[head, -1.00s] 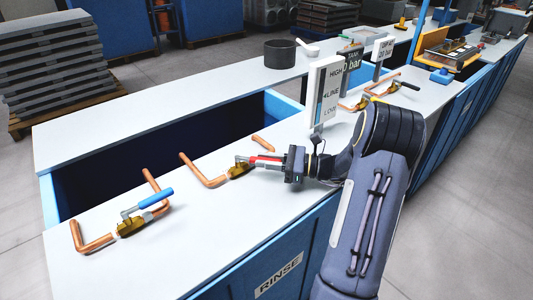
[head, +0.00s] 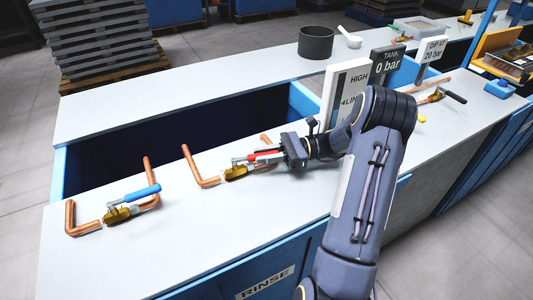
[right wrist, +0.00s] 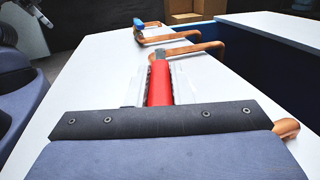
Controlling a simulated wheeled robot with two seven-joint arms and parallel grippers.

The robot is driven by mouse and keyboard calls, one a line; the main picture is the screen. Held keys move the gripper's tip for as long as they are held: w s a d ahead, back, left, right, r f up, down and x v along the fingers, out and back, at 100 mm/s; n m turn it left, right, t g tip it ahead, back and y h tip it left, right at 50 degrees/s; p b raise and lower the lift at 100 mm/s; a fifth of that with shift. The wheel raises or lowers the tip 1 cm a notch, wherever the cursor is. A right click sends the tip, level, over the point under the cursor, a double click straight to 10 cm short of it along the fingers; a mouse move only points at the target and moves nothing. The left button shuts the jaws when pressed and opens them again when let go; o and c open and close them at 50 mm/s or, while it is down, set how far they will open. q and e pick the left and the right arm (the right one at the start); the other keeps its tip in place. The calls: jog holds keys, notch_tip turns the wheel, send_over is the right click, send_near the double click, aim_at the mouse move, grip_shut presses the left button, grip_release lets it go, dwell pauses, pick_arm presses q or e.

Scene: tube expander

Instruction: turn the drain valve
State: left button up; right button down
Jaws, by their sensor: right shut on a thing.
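A brass valve (head: 236,173) with a red lever handle (head: 262,154) sits in a copper pipe run on the white bench top. My right gripper (head: 266,156) is shut on the red handle, with a finger on each side. The red handle also shows between the fingers in the right wrist view (right wrist: 160,85). The lever lies roughly along the valve body. A second brass valve (head: 118,214) with a blue lever handle (head: 140,194) is further left. Its blue handle shows at the far end in the wrist view (right wrist: 138,22). My left gripper is not in view.
A gauge sign marked HIGH, LINE (head: 345,95) stands close beyond my right wrist. A TANK 0 bar sign (head: 386,62) and a 20 bar sign (head: 432,48) stand behind. A black-handled valve (head: 440,96) is at right. A dark pot (head: 316,42) sits at the back.

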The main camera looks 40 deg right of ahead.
dwell(0.4)
jog(key=c, duration=1.3)
grip_release()
jog(key=shift+d, duration=0.1)
jog(key=v, duration=0.7)
jog(key=shift+s+d, duration=0.1)
